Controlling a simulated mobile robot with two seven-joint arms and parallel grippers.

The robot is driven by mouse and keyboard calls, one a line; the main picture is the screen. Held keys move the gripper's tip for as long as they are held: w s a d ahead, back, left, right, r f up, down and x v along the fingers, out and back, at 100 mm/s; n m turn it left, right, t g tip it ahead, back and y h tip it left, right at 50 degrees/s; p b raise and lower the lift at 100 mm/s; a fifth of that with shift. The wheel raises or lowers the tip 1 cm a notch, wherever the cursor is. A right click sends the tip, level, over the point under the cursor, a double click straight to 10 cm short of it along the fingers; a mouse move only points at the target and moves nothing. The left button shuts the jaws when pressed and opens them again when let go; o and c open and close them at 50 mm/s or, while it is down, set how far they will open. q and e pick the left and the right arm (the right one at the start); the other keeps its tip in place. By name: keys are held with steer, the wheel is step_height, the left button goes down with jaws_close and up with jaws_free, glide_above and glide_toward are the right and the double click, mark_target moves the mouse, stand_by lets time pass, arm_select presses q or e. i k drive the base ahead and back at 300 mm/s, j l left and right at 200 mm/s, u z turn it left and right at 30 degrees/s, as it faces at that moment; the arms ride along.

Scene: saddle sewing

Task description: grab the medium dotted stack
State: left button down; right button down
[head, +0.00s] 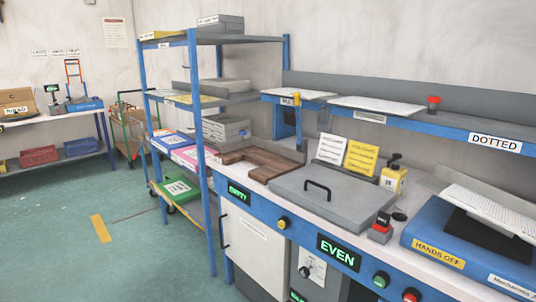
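Neither of my grippers is in view. A "DOTTED" label (495,142) is on the blue edge of the raised shelf at the right, and the part of that shelf above it looks bare. A white sheet or thin stack with a dotted-looking surface (492,211) lies tilted on the blue machine (430,225) at the right edge. I cannot tell which stack is the medium dotted one.
The workbench carries a grey lidded plate with a handle (335,195), brown pieces (262,165), a yellow dispenser (393,179) and a red-topped stamp (381,229). Its front shows "EVEN" (338,251). The green floor (60,240) is clear there.

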mark_target(524, 226)
steer(key=z, duration=1.5)
